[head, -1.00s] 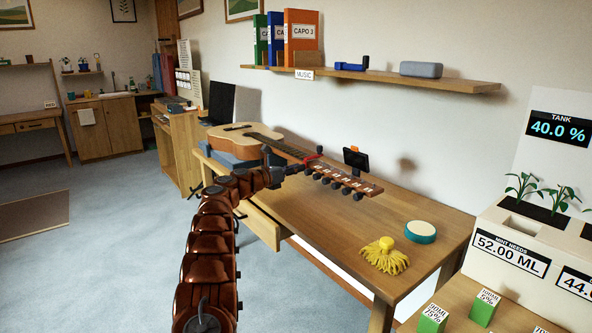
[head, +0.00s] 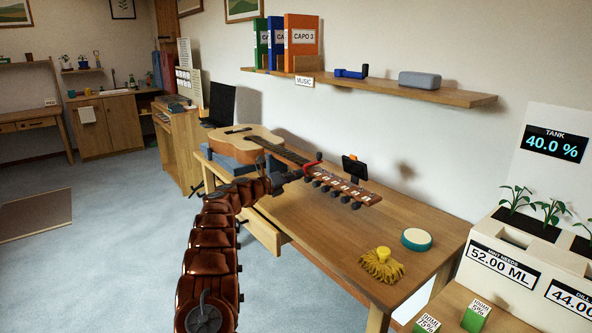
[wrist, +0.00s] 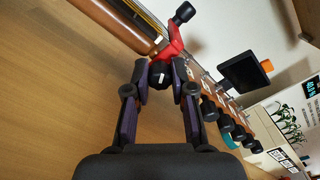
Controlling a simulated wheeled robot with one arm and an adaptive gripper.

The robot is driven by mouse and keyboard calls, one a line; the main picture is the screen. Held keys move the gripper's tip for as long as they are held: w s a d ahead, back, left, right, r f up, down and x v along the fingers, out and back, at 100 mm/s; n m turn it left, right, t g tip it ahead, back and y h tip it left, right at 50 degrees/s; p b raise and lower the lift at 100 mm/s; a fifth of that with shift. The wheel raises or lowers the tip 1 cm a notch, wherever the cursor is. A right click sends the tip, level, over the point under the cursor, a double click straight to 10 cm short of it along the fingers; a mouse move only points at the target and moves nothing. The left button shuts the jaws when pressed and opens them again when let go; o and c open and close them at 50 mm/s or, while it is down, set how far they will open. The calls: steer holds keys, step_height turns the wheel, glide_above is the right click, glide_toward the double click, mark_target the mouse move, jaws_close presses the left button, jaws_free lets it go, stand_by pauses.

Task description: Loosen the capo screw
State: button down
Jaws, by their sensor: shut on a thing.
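The guitar (head: 250,143) lies on the desk with its neck pointing to the front right. A red capo (head: 313,166) is clamped across the neck close to the headstock; it also shows in the wrist view (wrist: 173,46). The capo screw (wrist: 160,76) is a dark round knob with a small white mark, on the capo's near end. My gripper (wrist: 160,84) is shut on this knob, with a finger on each side. In the head view my gripper (head: 298,175) is beside the capo, and the knob is hidden there. A second black knob (wrist: 184,12) sits at the capo's far end.
Several black tuning pegs (wrist: 222,118) stick out from the headstock near my gripper. A small dark screen device (head: 355,168) stands behind the headstock. A yellow mop-like thing (head: 382,264) and a round teal-rimmed pad (head: 417,239) lie on the desk (head: 330,245). The desk's front middle is clear.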

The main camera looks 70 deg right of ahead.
steer(key=shift+f+n+p, duration=0.15)
steer(key=shift+n+p, duration=5.15)
steer(key=shift+n, duration=3.7)
steer(key=c, duration=1.2)
jaws_free()
steer(key=shift+c, duration=0.2)
steer(key=v, duration=1.2)
